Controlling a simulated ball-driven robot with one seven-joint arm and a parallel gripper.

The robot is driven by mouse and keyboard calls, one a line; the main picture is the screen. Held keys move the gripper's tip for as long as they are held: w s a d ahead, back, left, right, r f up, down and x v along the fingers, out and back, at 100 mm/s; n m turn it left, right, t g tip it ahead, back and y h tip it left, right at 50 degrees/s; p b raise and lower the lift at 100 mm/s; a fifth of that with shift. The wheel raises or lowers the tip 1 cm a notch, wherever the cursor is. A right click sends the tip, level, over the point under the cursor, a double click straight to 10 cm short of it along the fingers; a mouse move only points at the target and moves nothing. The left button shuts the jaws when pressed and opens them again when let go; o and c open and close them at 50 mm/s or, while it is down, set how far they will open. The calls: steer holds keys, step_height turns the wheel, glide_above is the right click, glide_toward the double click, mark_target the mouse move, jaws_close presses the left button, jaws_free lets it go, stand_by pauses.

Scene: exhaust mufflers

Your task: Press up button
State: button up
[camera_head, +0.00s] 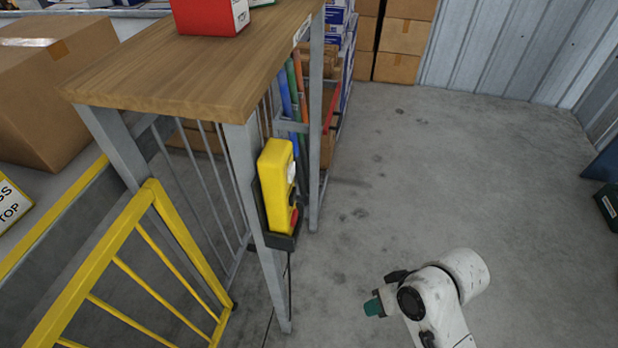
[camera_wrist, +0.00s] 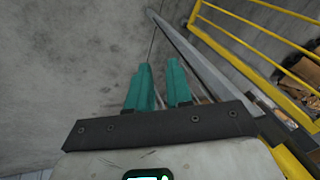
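A yellow control box (camera_head: 275,188) hangs in a dark holder (camera_head: 284,241) on the grey leg of a wooden-topped table. Its button face points right and is seen nearly edge-on. A red button (camera_head: 294,220) shows low on that face, with dark and pale parts above it. I cannot tell which one is the up button. My gripper (camera_head: 374,306) is below and to the right of the box, well apart from it. In the wrist view my gripper (camera_wrist: 160,72) has two teal fingers with a gap and nothing between them. The box's buttons are not visible there.
The table (camera_head: 190,58) carries a red box (camera_head: 209,14). A yellow railing (camera_head: 130,262) stands at the lower left. Cardboard boxes (camera_head: 404,38) are stacked at the back. The concrete floor (camera_head: 460,170) on the right is largely clear.

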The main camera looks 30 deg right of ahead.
steer(key=w, duration=0.1)
steer(key=w+r+m+t+y+b, duration=0.1)
steer(key=w, duration=0.1)
steer(key=w+r+m+t+y, duration=0.1)
steer(key=w, duration=0.1)
steer(key=shift+d+r, duration=0.1)
steer(key=shift+r, duration=0.1)
steer(key=c, duration=0.3)
steer(key=w+r+m+t+y, duration=0.1)
steer(key=r, duration=0.1)
steer(key=w+d+r+t+y+b, duration=0.1)
steer(key=w+r, duration=0.1)
steer(key=w+r+m+t+b, duration=0.1)
steer(key=r, duration=0.1)
steer(key=shift+w+d+r+m+t+y, duration=0.3)
steer(key=shift+w+t+y, duration=0.05)
steer(key=shift+t+y, duration=0.05)
jaws_close()
steer(key=d+r+t+y+b, duration=0.1)
steer(key=d+r+t+y, duration=0.1)
steer(key=r, duration=0.5)
steer(key=d+r+t+y+b, duration=0.1)
steer(key=r+y+b, duration=0.1)
steer(key=r, duration=0.5)
steer(key=shift+s+d+r+m+t+y, duration=0.3)
steer(key=shift+d+r+m+t+y, duration=0.1)
steer(key=shift+y, duration=0.2)
